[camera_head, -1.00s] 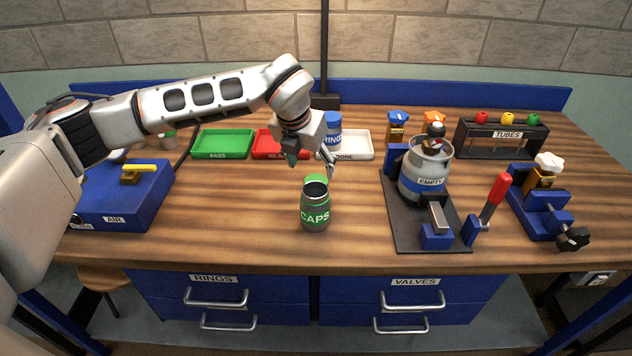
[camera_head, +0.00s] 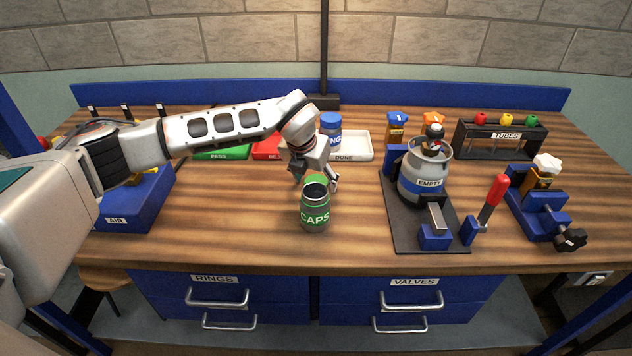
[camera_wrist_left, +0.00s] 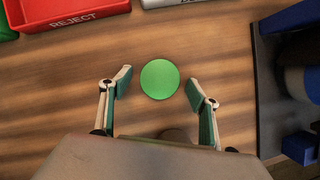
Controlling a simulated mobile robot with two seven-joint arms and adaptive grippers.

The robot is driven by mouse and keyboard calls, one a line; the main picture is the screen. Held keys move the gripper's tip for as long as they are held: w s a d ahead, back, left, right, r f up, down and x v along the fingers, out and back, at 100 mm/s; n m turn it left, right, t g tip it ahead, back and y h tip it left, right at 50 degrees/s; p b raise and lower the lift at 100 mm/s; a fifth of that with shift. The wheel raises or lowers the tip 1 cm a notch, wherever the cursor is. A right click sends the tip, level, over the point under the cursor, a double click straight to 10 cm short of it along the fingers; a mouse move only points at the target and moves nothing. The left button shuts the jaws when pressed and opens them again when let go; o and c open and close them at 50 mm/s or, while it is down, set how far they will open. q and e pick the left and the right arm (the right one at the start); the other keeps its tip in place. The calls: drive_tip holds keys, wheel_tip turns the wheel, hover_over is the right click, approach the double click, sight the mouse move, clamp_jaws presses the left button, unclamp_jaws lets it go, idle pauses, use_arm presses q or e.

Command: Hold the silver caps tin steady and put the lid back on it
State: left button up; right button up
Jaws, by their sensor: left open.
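The caps tin (camera_head: 314,214), dark grey metal with a green CAPS band, stands upright and open-topped near the front middle of the table. Its green round lid (camera_head: 316,180) shows just behind its mouth in the head view; in the wrist view the lid (camera_wrist_left: 160,79) is a flat green disc. My left gripper (camera_head: 315,184) is open, pointing down behind the tin. In the wrist view its fingers (camera_wrist_left: 158,90) lie on either side of the lid, apart from it and holding nothing. My right gripper is in neither view.
Behind are green PASS (camera_head: 222,153), red REJECT (camera_head: 266,150) and white DONE (camera_head: 352,147) trays and a blue-capped rings tin (camera_head: 331,123). A black board (camera_head: 403,235) with a grey EMPTY canister (camera_head: 424,177) stands right. The blue AIR box (camera_head: 128,212) is left. Wood beside the tin is clear.

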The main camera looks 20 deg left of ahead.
use_arm(q)
drive_tip(key=c, duration=0.9)
drive_tip(key=shift+r, duration=0.15)
wheel_tip(320, 180, up, 20)
drive_tip(key=shift+f+b, duration=0.1)
drive_tip(key=shift+b, duration=0.45)
